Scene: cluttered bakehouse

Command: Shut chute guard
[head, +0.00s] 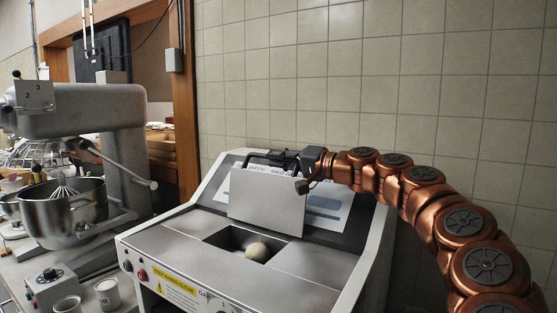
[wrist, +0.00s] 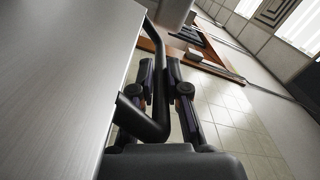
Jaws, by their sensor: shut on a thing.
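The chute guard (head: 265,208) is a flat pale metal panel on the grey machine. It stands raised and tilted back behind the square chute opening (head: 224,239), which is uncovered. A round pale dough ball (head: 257,251) sits in the opening. A dark bar handle (head: 258,157) runs along the guard's top edge. My gripper (head: 292,160) is at this handle, reaching in from the right. In the wrist view, the fingers of my gripper (wrist: 164,70) close around the black handle (wrist: 151,127), beside the guard's broad face (wrist: 62,70). The exact finger contact is partly hidden.
A stand mixer (head: 80,110) with a steel bowl (head: 65,212) and whisk stands to the left. White cups (head: 107,294) and a grey control box (head: 55,284) sit at the lower left. A tiled wall (head: 400,70) closes off the back. A sign lies on the panel behind the guard.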

